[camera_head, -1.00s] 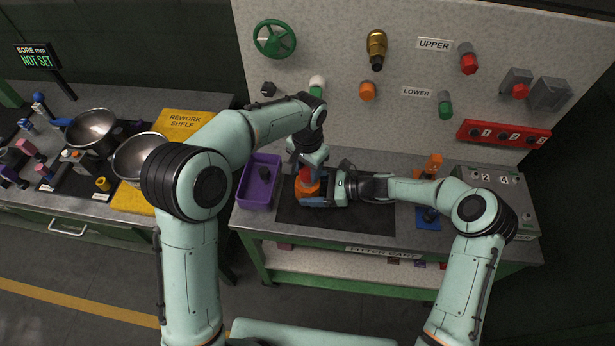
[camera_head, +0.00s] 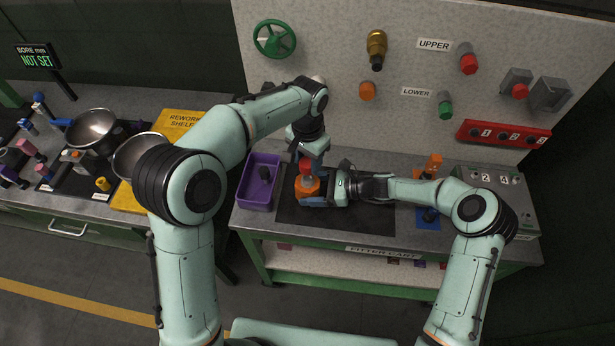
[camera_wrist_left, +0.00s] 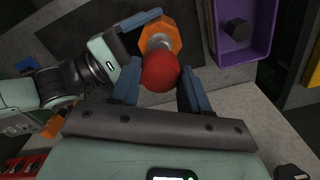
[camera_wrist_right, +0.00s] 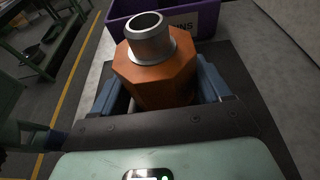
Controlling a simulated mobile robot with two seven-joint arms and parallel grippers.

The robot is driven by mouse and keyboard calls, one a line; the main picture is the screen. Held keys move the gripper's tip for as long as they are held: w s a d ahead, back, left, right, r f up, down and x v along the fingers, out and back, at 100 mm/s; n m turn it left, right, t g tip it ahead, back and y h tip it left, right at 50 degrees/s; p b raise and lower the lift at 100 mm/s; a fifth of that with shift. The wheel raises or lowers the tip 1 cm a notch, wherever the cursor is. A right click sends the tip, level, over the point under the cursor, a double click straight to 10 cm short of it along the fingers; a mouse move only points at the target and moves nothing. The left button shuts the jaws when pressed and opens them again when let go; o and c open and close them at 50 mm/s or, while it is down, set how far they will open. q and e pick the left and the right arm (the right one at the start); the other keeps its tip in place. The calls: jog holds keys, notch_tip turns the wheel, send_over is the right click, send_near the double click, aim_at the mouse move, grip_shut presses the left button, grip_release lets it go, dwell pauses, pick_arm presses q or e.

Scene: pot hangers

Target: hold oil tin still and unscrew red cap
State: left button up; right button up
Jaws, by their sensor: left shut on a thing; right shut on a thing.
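The orange oil tin (camera_head: 309,186) stands on the dark mat of the bench. In the right wrist view the tin (camera_wrist_right: 155,82) is eight-sided, with a bare grey metal neck (camera_wrist_right: 148,37) on top. My right gripper (camera_head: 318,188) is shut around the tin's body from the right. The red cap (camera_head: 306,166) is off the neck, held above the tin in my left gripper (camera_head: 309,157). In the left wrist view the round red cap (camera_wrist_left: 160,72) sits between the fingertips, and the tin (camera_wrist_left: 172,36) shows beyond it with its neck uncovered.
A purple bin (camera_head: 258,182) with a dark piece inside stands just left of the tin. A blue base with an orange part (camera_head: 433,165) stands right, behind my right arm. The dark mat (camera_head: 355,216) is clear in front.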

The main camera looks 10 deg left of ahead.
jog(key=o, duration=1.5)
jog(key=shift+c, duration=0.2)
jog(key=shift+v, duration=3.8)
jog(key=shift+s, duration=0.1)
